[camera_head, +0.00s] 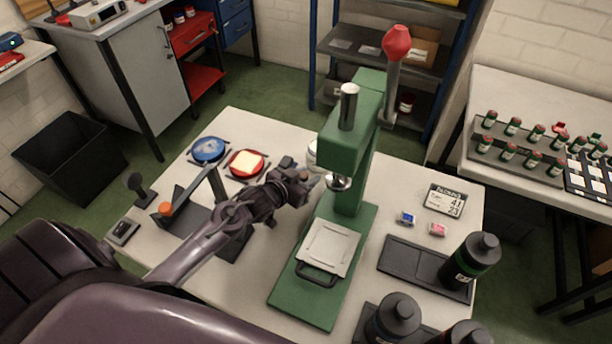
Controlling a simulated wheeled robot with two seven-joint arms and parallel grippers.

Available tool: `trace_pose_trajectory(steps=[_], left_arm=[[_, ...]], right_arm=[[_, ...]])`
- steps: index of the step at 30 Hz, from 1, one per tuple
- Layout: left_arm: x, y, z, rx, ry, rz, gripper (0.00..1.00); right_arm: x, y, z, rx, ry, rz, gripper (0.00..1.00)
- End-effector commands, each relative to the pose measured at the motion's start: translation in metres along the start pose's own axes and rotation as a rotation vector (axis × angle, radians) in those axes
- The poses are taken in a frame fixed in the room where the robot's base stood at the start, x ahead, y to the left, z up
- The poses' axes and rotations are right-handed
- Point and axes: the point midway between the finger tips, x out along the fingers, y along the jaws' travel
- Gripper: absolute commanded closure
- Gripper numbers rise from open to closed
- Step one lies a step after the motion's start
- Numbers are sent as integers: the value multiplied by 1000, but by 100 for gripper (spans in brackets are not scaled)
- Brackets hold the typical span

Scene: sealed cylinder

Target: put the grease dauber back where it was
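My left gripper (298,186) reaches in over the table to the left side of the green press (350,150). Its fingers are small and dark here, so I cannot tell whether they are open or hold anything. I cannot clearly make out the grease dauber. A black-knobbed upright tool (137,187) stands at the table's left side, and a dark bar with an orange end (166,208) is near it; I cannot tell whether either is the dauber. A whitish round thing (312,154) is partly hidden behind the press. My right gripper is not in view.
A blue dish (208,150) and a red dish (247,164) with a yellowish pad lie at the back left. The press has a red-knobbed lever (397,42) and a plate (328,248). A black bottle (470,262) stands on a dark tray (408,262). A number card (446,201) lies right.

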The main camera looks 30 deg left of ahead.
Motion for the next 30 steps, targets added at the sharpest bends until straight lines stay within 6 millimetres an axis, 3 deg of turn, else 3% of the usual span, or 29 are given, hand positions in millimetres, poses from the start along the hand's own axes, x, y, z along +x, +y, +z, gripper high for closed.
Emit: trace_pose_trajectory(steps=[3, 14, 30], left_arm=[[0, 0, 0, 0, 0, 0, 54], [-5, 0, -2, 0, -1, 0, 54], [-101, 0, -1, -1, -3, 2, 54]], right_arm=[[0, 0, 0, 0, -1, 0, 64], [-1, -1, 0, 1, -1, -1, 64], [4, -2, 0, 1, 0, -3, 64]])
